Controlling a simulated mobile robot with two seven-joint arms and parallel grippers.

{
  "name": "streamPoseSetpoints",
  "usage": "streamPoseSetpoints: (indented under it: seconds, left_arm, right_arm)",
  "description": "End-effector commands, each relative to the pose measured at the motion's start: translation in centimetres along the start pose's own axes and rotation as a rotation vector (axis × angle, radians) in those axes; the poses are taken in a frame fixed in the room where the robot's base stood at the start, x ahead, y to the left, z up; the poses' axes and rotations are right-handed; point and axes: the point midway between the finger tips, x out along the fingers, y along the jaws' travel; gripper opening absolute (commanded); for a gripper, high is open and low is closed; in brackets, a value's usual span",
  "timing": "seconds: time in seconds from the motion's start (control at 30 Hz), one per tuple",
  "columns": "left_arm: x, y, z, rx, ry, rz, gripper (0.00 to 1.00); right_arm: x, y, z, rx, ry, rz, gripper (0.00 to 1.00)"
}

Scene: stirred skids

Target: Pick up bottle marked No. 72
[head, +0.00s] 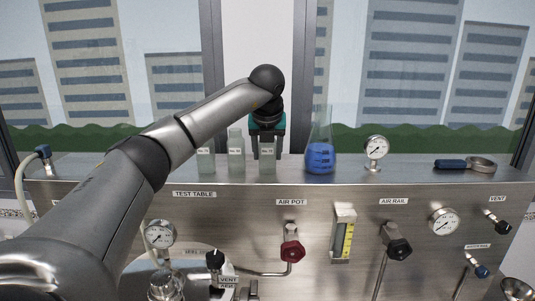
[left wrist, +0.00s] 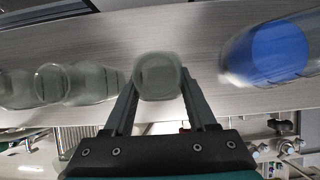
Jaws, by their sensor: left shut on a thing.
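Three clear bottles with small white labels stand in a row on the shelf of the test table; the label numbers are too small to read surely. My left gripper (head: 266,146) is around the rightmost bottle (head: 267,163), shut on it from above. In the left wrist view the gripper's fingers (left wrist: 158,100) flank this bottle's top (left wrist: 158,76). My right gripper does not show.
A flask with blue liquid (head: 320,155) stands close to the right of the held bottle. Valves and gauges stick out of the panel (head: 320,200) below the shelf.

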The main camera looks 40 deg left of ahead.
Motion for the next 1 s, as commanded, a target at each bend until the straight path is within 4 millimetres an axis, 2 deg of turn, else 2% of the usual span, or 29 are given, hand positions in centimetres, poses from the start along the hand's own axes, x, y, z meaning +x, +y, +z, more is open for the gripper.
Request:
streamPoseSetpoints:
  seconds: [0.07,0.4,0.77,0.87,1.0]
  left_arm:
    - [0.0,0.0,0.0,0.000,0.000,0.000,0.41]
    - [0.0,0.0,0.0,0.000,0.000,0.000,0.03]
    - [-0.4,0.0,0.3,-0.001,-0.002,-0.001,0.02]
    - [-1.1,-0.1,0.7,-0.001,-0.003,-0.003,0.02]
    - [-3.1,-0.1,1.8,-0.002,-0.004,-0.005,0.02]
  right_arm:
    - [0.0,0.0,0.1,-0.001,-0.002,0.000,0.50]
    - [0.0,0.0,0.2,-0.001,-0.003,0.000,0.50]
    - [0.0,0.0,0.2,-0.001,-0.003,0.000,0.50]
    - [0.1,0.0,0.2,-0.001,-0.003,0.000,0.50]
    - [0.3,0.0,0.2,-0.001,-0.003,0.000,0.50]
